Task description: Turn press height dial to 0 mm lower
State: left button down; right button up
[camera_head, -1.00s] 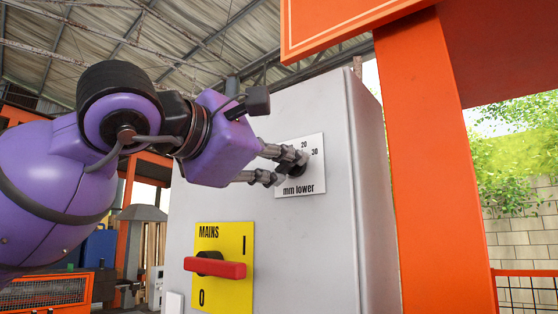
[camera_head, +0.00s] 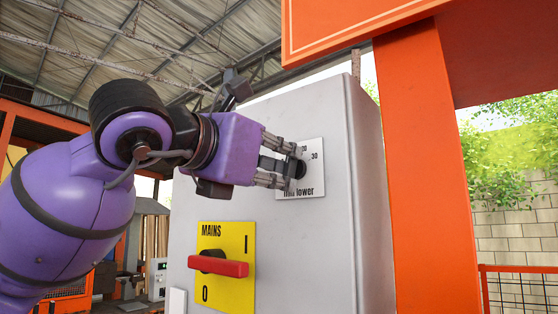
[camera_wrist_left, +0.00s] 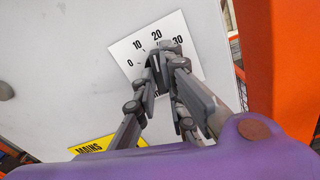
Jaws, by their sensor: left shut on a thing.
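The press height dial (camera_head: 300,170) is a small black knob on a white plate (camera_head: 315,180) marked "mm lower", high on a grey cabinet. In the left wrist view the plate (camera_wrist_left: 123,52) shows 0, 10, 20 and 30 in an arc above the knob (camera_wrist_left: 156,62). A pale line on the knob seems to point up between 10 and 20, but the fingers partly cover it. My left gripper (camera_head: 292,168) is shut on the knob, its fingers reaching in from the left and hiding part of the plate. My right gripper is not in view.
Below the dial is a yellow MAINS plate (camera_head: 241,241) with a red switch handle (camera_head: 218,267) lying about level. An orange post (camera_head: 425,170) stands right of the grey cabinet (camera_head: 335,250). The cabinet front around the plates is mostly free.

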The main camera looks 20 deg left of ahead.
pick_arm(q)
jog(key=shift+s+r+n, duration=0.15)
jog(key=shift+n, duration=0.75)
jog(key=n+p, duration=0.1)
jog(key=n, duration=0.3)
jog(key=shift+n, duration=0.3)
jog(key=n, duration=0.4)
jog(key=shift+d+n, duration=0.1)
jog(key=shift+n, duration=2)
jog(key=c, duration=1.8)
grip_release()
